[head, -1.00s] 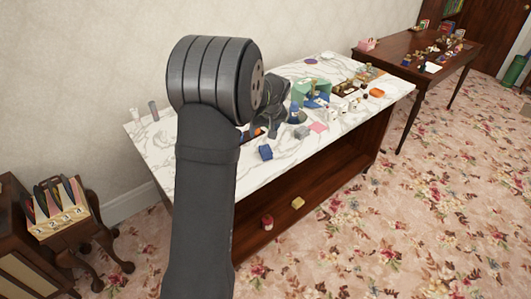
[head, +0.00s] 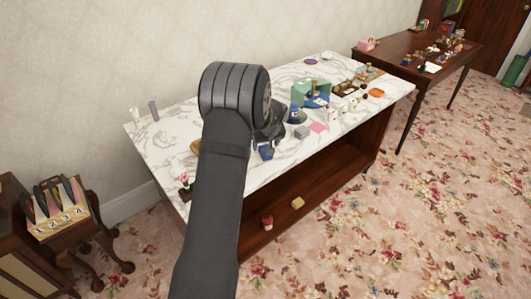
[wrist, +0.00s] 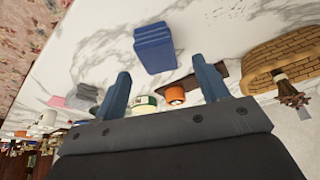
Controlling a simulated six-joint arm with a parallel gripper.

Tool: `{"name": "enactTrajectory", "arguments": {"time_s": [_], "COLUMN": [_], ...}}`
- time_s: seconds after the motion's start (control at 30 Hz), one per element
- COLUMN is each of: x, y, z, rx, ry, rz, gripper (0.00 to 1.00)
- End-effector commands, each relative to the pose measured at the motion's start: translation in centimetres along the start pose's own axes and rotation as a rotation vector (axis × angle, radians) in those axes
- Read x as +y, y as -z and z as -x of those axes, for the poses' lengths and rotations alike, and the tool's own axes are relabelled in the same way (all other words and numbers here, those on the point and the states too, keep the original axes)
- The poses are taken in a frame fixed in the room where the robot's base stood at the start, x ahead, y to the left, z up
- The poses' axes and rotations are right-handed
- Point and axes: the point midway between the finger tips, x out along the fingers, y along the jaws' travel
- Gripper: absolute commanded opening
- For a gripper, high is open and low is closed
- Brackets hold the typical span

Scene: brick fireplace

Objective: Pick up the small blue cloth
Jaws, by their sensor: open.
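The small blue cloth (head: 266,154) looks like a thick folded block and lies on the white marble tabletop near its front edge. In the wrist view, the blue cloth (wrist: 155,48) is just beyond the fingertips, roughly centred between them, with a gap. My gripper (wrist: 161,74) is open and empty, its two blue fingers spread apart.
A grey folded cloth (head: 301,132) and a pink square (head: 318,127) lie right of the blue cloth. Bare marble surrounds the cloth.

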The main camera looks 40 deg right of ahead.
Motion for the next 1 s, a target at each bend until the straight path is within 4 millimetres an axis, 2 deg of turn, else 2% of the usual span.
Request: {"name": "enactTrajectory", "arguments": {"time_s": [0.1,0.3,0.6,0.83,0.9,1.0], "x": [0.2,0.2,0.2,0.2,0.2,0.2], "y": [-0.1,0.0,0.0,0.0,0.0,0.0], "z": [-1.8,-4.1,-4.5,-4.5,-4.5,-4.5], "rx": [-0.002,0.0,0.001,0.001,0.001,0.001], "ry": [0.001,0.001,0.001,0.001,0.001,0.001], "rz": [0.0,0.002,0.002,0.001,0.001,0.001], "gripper": [0.67,0.67,0.67,0.22,0.17,0.16]}}
